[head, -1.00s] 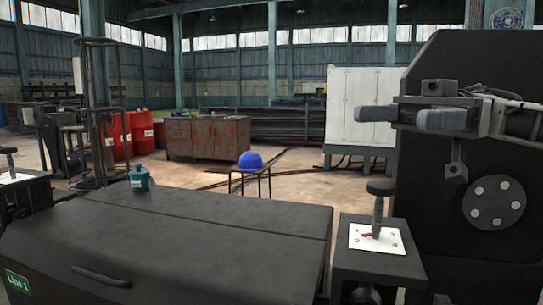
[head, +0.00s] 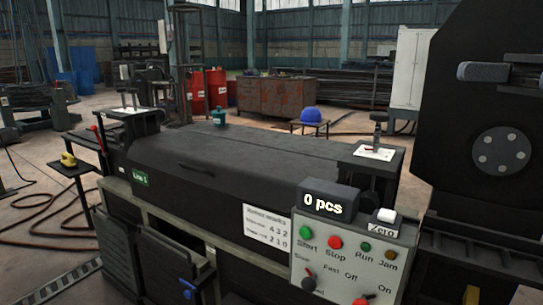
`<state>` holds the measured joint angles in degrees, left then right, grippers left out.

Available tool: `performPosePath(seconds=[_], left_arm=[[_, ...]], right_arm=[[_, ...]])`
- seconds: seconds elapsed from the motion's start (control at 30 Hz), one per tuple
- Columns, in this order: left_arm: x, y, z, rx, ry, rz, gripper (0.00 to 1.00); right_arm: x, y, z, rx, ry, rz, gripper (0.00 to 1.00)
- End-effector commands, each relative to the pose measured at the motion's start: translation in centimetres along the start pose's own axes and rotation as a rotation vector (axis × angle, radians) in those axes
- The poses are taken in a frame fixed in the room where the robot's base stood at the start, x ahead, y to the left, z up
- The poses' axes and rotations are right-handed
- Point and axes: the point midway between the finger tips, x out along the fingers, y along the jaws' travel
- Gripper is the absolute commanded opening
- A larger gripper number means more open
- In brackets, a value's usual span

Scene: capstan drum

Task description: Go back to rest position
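My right gripper (head: 505,74) is at the upper right edge of the head view, in front of the large black drum housing (head: 450,150). Its near finger shows whole and the other is cut off by the picture edge. The fingers look apart, with nothing between them. It hangs above and right of the control panel (head: 335,270), touching nothing visible. My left gripper is not in view.
The long black machine cover (head: 225,165) is in the middle, a yellow-handled tool (head: 68,160) on a side stand at left. A display (head: 328,200) reads "0 pcs". A blue hard hat (head: 311,116) sits on a stool behind.

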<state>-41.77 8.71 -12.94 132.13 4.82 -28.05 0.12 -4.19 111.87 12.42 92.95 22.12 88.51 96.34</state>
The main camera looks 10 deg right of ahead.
Motion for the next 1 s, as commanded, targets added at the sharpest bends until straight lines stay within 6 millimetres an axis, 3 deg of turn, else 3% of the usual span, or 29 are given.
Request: performPosePath(seconds=[0.27, 0.47, 0.57, 0.77, 0.87, 1.0], left_arm=[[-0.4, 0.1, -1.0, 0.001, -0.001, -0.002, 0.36], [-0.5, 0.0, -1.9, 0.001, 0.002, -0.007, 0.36], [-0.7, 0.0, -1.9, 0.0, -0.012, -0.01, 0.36], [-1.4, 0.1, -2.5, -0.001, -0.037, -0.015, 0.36], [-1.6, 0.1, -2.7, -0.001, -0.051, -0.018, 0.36], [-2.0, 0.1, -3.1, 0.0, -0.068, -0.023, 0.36]], right_arm=[[-2.3, 3.8, 4.7, -0.049, 0.163, 0.205, 0.67], [-3.7, 6.6, 9.9, -0.073, 0.261, 0.416, 0.67], [-4.2, 7.9, 13.9, -0.073, 0.299, 0.56, 0.67], [-3.2, 9.0, 25.6, -0.007, 0.281, 0.955, 0.67], [-1.3, 8.2, 31.4, 0.057, 0.201, 1.125, 0.67], [3.3, 5.4, 38.3, 0.19, 0.033, 1.304, 0.67]])
